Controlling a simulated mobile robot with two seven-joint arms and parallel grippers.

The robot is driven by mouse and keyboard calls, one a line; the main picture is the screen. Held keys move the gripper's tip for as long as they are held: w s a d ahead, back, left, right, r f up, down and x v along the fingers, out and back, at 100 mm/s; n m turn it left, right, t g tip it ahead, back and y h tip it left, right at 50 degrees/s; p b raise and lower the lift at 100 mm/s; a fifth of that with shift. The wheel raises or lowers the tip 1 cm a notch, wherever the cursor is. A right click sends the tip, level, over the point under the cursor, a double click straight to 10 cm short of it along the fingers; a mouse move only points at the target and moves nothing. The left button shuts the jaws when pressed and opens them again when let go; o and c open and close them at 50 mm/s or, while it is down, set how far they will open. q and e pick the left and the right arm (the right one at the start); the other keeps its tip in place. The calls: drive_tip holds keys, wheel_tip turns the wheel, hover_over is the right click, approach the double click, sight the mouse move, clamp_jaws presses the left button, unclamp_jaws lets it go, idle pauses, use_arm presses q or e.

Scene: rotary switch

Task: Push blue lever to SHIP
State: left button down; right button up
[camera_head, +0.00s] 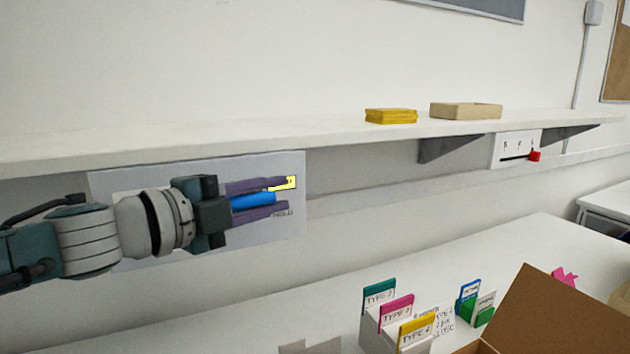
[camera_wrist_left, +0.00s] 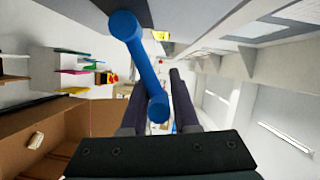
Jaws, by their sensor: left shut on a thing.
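The blue lever (camera_head: 253,201) is on a pale panel (camera_head: 262,165) on the wall under the shelf. A yellow label (camera_head: 291,182) is at the panel's upper right, partly covered by a finger, and HOLD is printed lower right. The SHIP label cannot be made out. My left gripper (camera_head: 278,196) comes in from the left and is shut on the lever, with one finger above it and one below. In the left wrist view, the lever (camera_wrist_left: 141,66) runs from a round hub down to an end between the fingertips (camera_wrist_left: 158,85). My right gripper is not in view.
A white shelf (camera_head: 230,139) runs above the panel, holding a yellow stack (camera_head: 391,116) and a beige block (camera_head: 466,111). A small white panel with a red knob (camera_head: 535,156) is at right. Below are a table (camera_head: 520,240), labelled dividers (camera_head: 381,338) and a cardboard box (camera_head: 560,310).

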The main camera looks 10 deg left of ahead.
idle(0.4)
use_arm(q)
drive_tip(key=c, duration=0.7)
unclamp_jaws()
drive_tip(key=shift+v, duration=4.95)
